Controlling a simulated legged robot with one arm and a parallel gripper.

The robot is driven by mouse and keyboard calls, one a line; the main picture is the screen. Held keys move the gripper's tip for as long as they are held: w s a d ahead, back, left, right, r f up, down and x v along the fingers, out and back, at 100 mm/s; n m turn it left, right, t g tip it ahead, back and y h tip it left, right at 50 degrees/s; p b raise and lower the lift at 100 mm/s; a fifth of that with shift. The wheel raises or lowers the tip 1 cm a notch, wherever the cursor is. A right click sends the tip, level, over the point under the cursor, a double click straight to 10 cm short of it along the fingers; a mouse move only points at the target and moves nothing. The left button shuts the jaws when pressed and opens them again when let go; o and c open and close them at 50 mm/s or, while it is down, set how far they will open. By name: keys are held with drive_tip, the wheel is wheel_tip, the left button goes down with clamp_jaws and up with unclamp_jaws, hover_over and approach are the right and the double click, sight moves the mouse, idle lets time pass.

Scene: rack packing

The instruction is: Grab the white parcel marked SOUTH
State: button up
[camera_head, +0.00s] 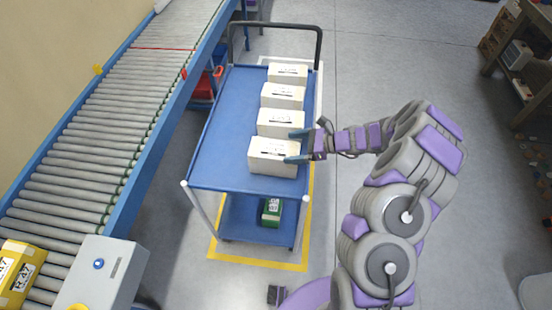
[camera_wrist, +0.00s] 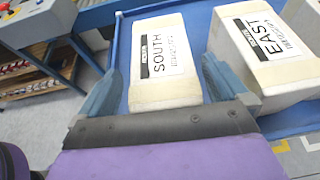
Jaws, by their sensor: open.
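The white parcel marked SOUTH (camera_wrist: 163,62) lies on the blue cart top, its label readable in the wrist view. In the head view it is the nearest parcel (camera_head: 270,160) of the row, its label too small to read. My gripper (camera_head: 298,146) reaches in from the right at this parcel. In the wrist view my gripper (camera_wrist: 160,75) is open and empty, one finger to the parcel's left and the other by its lower right edge. I cannot tell whether either finger touches it.
A white parcel marked EAST (camera_wrist: 268,50) stands close to the right in the wrist view. Two more white parcels (camera_head: 282,95) (camera_head: 288,73) continue the row. The blue cart top (camera_head: 222,125) is bare on the left. A roller conveyor (camera_head: 105,120) runs beyond it. A green box (camera_head: 271,210) sits below.

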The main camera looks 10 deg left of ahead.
sight(277, 149)
drive_tip(key=b+x, duration=0.1)
drive_tip(key=x, duration=0.4)
drive_tip(key=shift+a, duration=0.2)
drive_tip(key=shift+d, duration=0.35)
drive_tip(key=shift+c, duration=1.1)
drive_tip(key=shift+a, duration=0.15)
drive_tip(key=c, duration=1.4)
drive_tip(key=shift+r, duration=0.1)
